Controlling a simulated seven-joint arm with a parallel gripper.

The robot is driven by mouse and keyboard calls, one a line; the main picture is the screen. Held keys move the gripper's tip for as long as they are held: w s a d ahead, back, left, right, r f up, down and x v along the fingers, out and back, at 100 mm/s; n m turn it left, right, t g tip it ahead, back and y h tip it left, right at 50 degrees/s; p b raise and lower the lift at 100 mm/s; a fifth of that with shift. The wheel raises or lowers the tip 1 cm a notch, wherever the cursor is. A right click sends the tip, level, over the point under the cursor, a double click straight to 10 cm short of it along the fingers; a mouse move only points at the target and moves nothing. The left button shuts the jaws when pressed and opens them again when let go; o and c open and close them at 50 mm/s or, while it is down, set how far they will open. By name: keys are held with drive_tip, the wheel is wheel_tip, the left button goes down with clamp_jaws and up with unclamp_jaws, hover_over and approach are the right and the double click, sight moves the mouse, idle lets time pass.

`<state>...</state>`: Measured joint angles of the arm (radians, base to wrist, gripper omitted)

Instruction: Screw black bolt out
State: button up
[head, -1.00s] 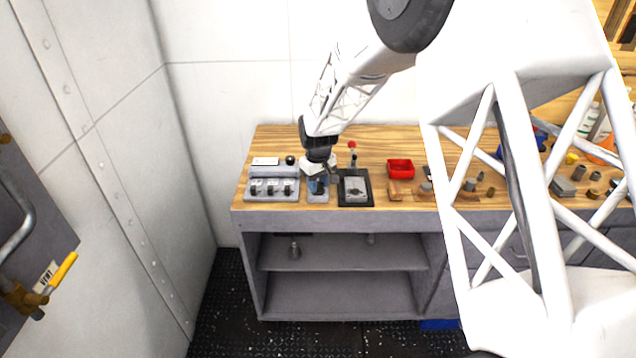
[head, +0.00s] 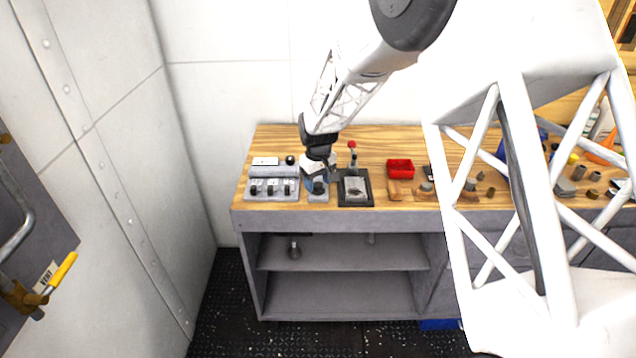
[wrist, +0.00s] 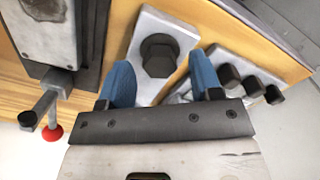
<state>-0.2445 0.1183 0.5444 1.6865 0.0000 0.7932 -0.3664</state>
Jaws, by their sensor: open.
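The black bolt (wrist: 160,55) has a hexagonal head and stands in a light grey plate (wrist: 150,25). In the head view the bolt (head: 319,188) shows as a dark knob on its small plate (head: 318,198), on the bench top. My gripper (wrist: 160,64) is open. Its two blue fingers lie on either side of the bolt in the picture, with gaps showing, and nothing is held between them. In the head view my gripper (head: 325,175) is just behind and above the bolt, with its fingers partly hidden. The bolt's shank is hidden.
A grey block with several dark knobs (head: 272,188) stands left of the plate. A dark-framed vise-like device (head: 356,190) with a red-knobbed lever (head: 352,146) stands close on the right. A red bin (head: 400,168) and loose parts lie farther right on the wooden bench (head: 290,134).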

sight(318, 184)
drive_tip(key=shift+r, duration=3.55)
drive_tip(key=shift+s+d+r, duration=0.25)
drive_tip(key=shift+s+r, duration=0.05)
drive_tip(key=shift+r, duration=0.1)
drive_tip(key=s+d+r+m, duration=0.1)
drive_tip(key=s+d+r, duration=0.3)
drive_tip(key=s+r, duration=0.15)
drive_tip(key=s+d+r+m+t, duration=0.1)
drive_tip(key=s+d+r, duration=0.3)
drive_tip(key=s, duration=0.3)
drive_tip(key=s+d+r+m, duration=0.1)
drive_tip(key=s+d+r, duration=0.25)
drive_tip(key=s, duration=0.35)
drive_tip(key=s+d+m, duration=0.2)
drive_tip(key=s+d, duration=0.1)
drive_tip(key=s, duration=0.9)
drive_tip(key=s+d+r+m+t, duration=0.1)
drive_tip(key=s+d, duration=0.3)
drive_tip(key=s, duration=0.8)
drive_tip(key=shift+s+r+m+t, duration=0.25)
drive_tip(key=shift+s+m+t, duration=0.05)
drive_tip(key=shift+m, duration=0.3)
drive_tip(key=shift+w, duration=0.1)
